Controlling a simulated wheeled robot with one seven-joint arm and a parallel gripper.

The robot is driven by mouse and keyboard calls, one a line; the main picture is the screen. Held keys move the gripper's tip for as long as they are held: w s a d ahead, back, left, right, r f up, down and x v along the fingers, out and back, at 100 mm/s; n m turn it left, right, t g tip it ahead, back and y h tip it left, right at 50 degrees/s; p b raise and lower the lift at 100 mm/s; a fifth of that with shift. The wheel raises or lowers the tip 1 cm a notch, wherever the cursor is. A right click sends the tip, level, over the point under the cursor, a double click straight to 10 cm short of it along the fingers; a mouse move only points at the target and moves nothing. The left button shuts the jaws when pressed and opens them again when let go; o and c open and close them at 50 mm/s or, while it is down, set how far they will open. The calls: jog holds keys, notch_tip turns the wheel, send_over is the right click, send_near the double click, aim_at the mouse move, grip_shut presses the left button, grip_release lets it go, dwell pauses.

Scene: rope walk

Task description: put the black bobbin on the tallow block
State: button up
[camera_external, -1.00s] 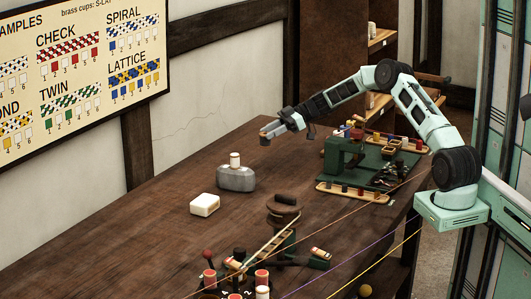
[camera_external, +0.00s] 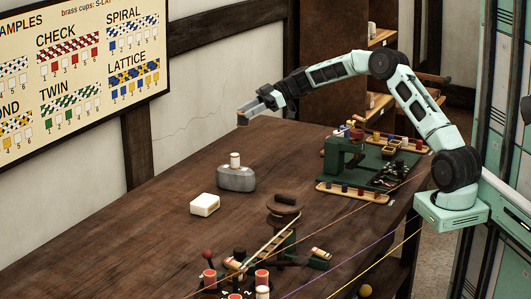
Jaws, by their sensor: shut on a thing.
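The tallow block appears as a cream-white block (camera_external: 205,206) lying on the bench, left of centre, with nothing on top. My gripper (camera_external: 246,115) is raised above the far part of the bench, beyond the block and well apart from it. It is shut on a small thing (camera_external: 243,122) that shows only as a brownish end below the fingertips. Its colour and shape are mostly hidden, so I cannot tell whether it is the black bobbin. A dark cylinder (camera_external: 285,199) lies on a round brown stand (camera_external: 284,210) near the bench middle.
A grey block (camera_external: 236,180) with a white bobbin (camera_external: 235,159) upright on it stands just behind the cream block. A green machine (camera_external: 345,158) and a rack of bobbins (camera_external: 352,193) are at right. Taut cords cross the front right. The bench's left side is clear.

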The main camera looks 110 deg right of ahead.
jog(key=w+a, duration=0.9)
jog(key=w, duration=0.1)
jog(key=n+y, duration=0.1)
send_over(211, 197)
jog(key=shift+a+f+p, duration=0.15)
jog(key=shift+f+p, duration=0.55)
jog(key=shift+f, duration=6.95)
jog(key=shift+f+b, duration=0.15)
jog(key=shift+b, duration=0.25)
jog(key=o, duration=1)
jog(key=shift+c, duration=0.2)
